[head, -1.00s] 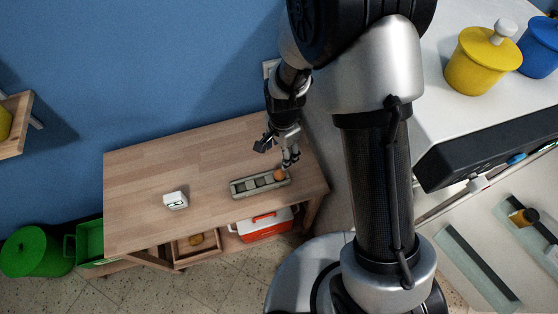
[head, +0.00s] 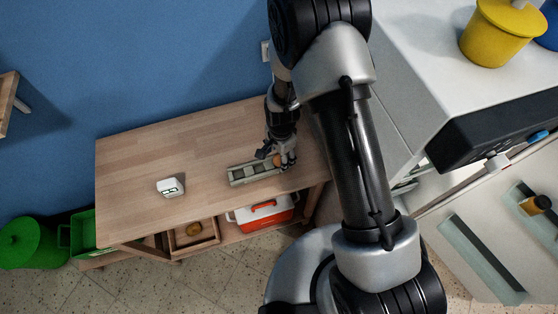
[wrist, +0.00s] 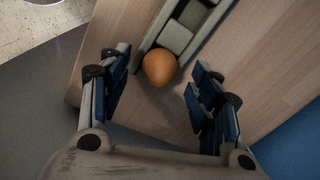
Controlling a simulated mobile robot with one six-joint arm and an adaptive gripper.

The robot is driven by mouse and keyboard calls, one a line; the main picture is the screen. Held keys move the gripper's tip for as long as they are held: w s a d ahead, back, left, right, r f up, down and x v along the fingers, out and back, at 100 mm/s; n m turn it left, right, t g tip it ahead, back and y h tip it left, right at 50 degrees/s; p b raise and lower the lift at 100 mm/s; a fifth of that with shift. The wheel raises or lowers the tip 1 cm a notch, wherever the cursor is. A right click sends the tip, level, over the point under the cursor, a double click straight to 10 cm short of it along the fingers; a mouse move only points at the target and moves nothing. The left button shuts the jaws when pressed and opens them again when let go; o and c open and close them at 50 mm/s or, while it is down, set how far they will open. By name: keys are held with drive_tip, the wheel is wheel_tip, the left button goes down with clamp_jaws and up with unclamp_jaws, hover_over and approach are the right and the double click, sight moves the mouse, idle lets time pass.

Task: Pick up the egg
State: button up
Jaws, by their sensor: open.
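The egg (wrist: 160,67) is orange-brown and sits at the near end of a grey compartmented tray (wrist: 172,35) in the wrist view. In the head view the egg (head: 277,160) is partly hidden by my gripper (head: 278,158), and the tray (head: 240,175) lies on the wooden table (head: 140,205). My gripper (wrist: 160,105) is open, with its blue-padded fingers wide apart in the wrist view. The egg shows between and a little beyond the fingers, and nothing is held.
A small white device (head: 170,187) stands on the table left of the tray. A wooden box (head: 193,235) and a red-and-white cooler (head: 262,211) sit below the tabletop. A white cabinet (head: 440,85) rises to the right. The table's left part is clear.

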wheel_tip(320, 180, down, 2)
drive_tip(key=shift+f, duration=0.1)
drive_tip(key=shift+c, duration=0.5)
drive_tip(key=c, duration=1.1)
